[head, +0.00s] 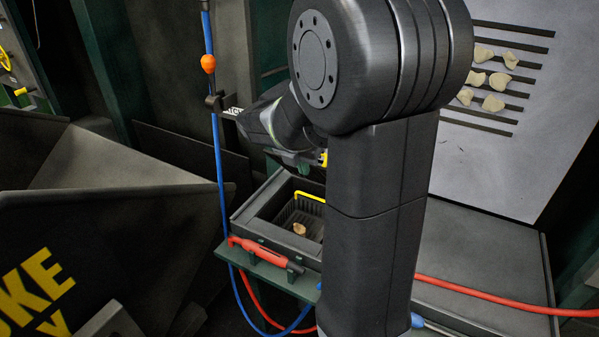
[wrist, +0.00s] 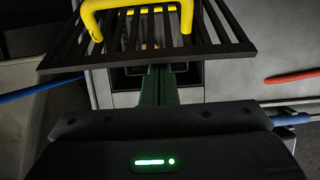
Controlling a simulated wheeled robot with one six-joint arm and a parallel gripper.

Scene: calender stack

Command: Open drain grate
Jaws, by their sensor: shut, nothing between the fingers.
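The drain grate (wrist: 215,48) is a dark slatted panel with a yellow handle (wrist: 138,8). In the wrist view it fills the top, its near edge crossing above my gripper's fingers. In the head view the yellow handle (head: 310,197) shows inside the dark box (head: 262,215), with dark slats below it; the grate's exact tilt is unclear. A tan lump (head: 299,229) is visible in the box. My gripper (wrist: 160,72) is shut and empty, its green fingers reaching to the grate's near edge; contact cannot be told. In the head view my arm hides part of the box.
A red-handled tool (head: 262,253) lies along the box's front ledge. A blue hose (head: 216,150) with an orange float (head: 208,64) hangs left of it. A red hose (head: 500,303) crosses at right. A pale panel (head: 560,110) holds several tan lumps on slots.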

